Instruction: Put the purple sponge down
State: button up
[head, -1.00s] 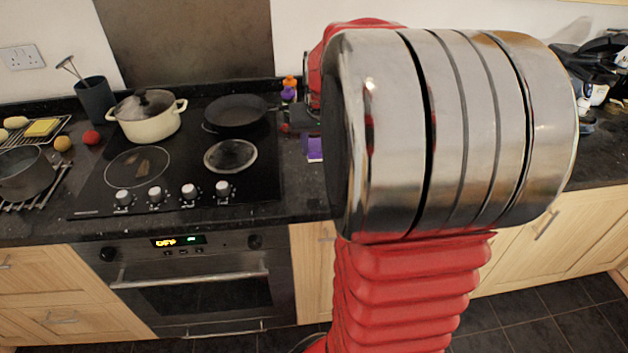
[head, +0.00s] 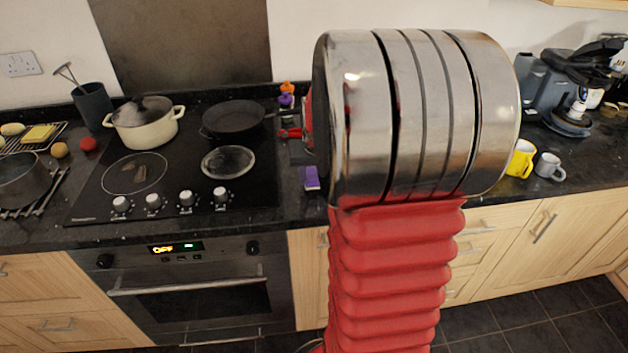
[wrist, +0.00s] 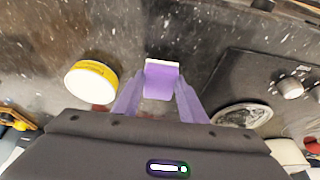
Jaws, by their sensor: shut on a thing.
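The purple sponge (head: 311,178) shows just right of the hob in the head view, over the dark granite worktop (head: 290,210). In the wrist view the sponge (wrist: 160,82) is purple with a pale end and sits between the fingertips. My gripper (wrist: 160,92) is shut on it. In the head view my gripper (head: 308,165) is partly hidden by my arm. I cannot tell whether the sponge touches the worktop.
The black hob (head: 180,170) with a cream pot (head: 145,128) and a frying pan (head: 234,118) lies left of the sponge. Orange and purple items (head: 287,92) stand behind. A yellow mug (head: 521,160) and grey mug (head: 549,167) stand right. A yellow-rimmed round thing (wrist: 92,82) is near my gripper.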

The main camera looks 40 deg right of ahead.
jog(key=shift+f, duration=1)
jog(key=o, duration=1.2)
jog(key=shift+f, duration=0.1)
jog(key=v, duration=1.2)
